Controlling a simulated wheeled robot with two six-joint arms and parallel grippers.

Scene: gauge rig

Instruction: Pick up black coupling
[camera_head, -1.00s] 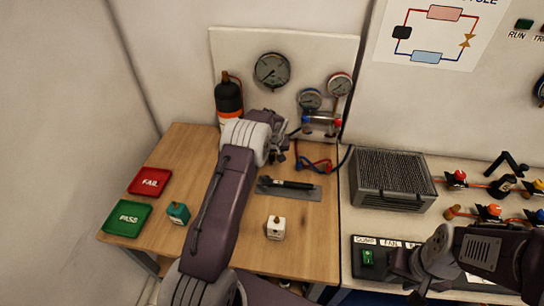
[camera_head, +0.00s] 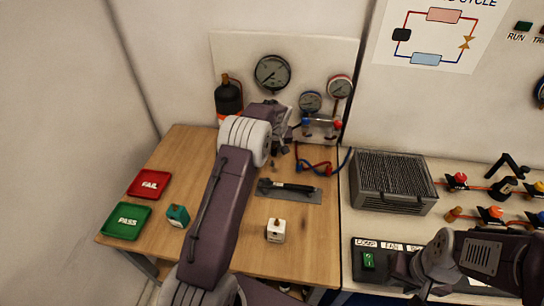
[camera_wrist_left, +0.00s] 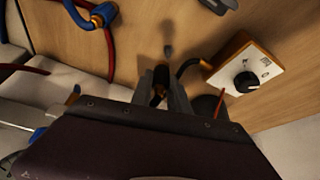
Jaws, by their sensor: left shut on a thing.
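My left gripper (camera_head: 277,147) is raised over the back of the wooden table, in front of the gauge panel. In the left wrist view its fingers (camera_wrist_left: 163,88) are shut on a small dark piece with a brownish glint, which I take as the black coupling (camera_wrist_left: 159,84). A black hose (camera_wrist_left: 186,67) runs beside the fingers towards a white box with a black knob. The fingers hide much of the held piece. My right gripper (camera_head: 405,272) is at the lower right above the bench, and its jaws are too unclear to read.
Red and blue hoses (camera_head: 318,166) lie below the gauges. A grey plate (camera_head: 310,197) with a black tool, a white block (camera_head: 276,231), a teal block (camera_head: 178,216), and the FAIL tray (camera_head: 150,185) and PASS tray (camera_head: 127,221) are on the table. A finned unit (camera_head: 393,180) stands right.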

